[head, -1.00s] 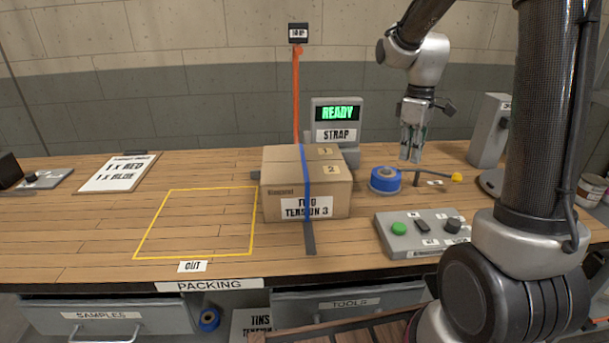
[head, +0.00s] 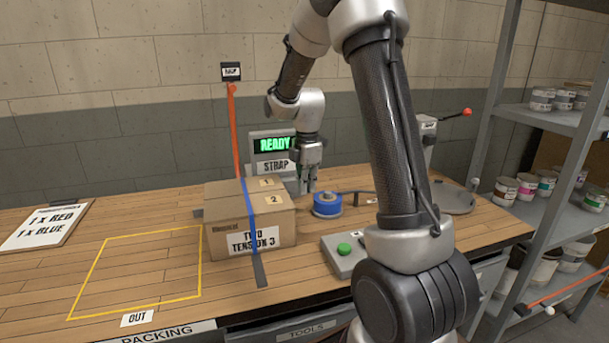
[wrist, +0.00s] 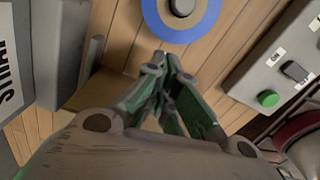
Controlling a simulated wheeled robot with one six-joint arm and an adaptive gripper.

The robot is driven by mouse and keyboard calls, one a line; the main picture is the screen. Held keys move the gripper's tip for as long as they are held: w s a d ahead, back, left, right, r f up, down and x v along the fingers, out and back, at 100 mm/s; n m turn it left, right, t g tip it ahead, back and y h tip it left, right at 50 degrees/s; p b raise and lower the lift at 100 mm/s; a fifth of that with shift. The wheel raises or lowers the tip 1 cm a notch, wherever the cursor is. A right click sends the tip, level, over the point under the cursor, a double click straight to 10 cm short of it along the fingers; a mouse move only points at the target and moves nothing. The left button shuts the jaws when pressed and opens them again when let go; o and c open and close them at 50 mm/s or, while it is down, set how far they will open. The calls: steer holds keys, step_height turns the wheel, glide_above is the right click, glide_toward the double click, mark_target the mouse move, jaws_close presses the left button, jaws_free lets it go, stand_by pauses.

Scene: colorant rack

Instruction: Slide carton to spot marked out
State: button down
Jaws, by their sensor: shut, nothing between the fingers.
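The closed cardboard carton (head: 228,218) stands on the wooden bench, with a blue strap (head: 249,205) around it and a label reading "TWO TENSION 3". The marked spot is a yellow outline (head: 201,268) on the bench, left of the carton, with an "OUT" label (head: 137,318) at its front edge. The outline is empty. My gripper (head: 306,190) is above the bench, right of the carton and apart from it in the head view. In the wrist view my gripper (wrist: 165,75) has its fingers together with nothing held.
The strap machine (head: 270,146) showing "READY" stands behind the carton. A blue tape roll (head: 327,205) is right of my gripper. A control box (head: 338,262) with a green button is in front. A can shelf (head: 540,118) stands at right; a clipboard (head: 42,224) lies at left.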

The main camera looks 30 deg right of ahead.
step_height(320, 180, down, 4)
steer(key=shift+r, duration=0.1)
steer(key=a, duration=0.3)
steer(key=shift+a+r, duration=0.1)
steer(key=shift+a, duration=0.35)
steer(key=shift+a, duration=0.1)
steer(key=a, duration=2.7)
steer(key=shift+w+a, duration=0.35)
steer(key=shift+d, duration=0.1)
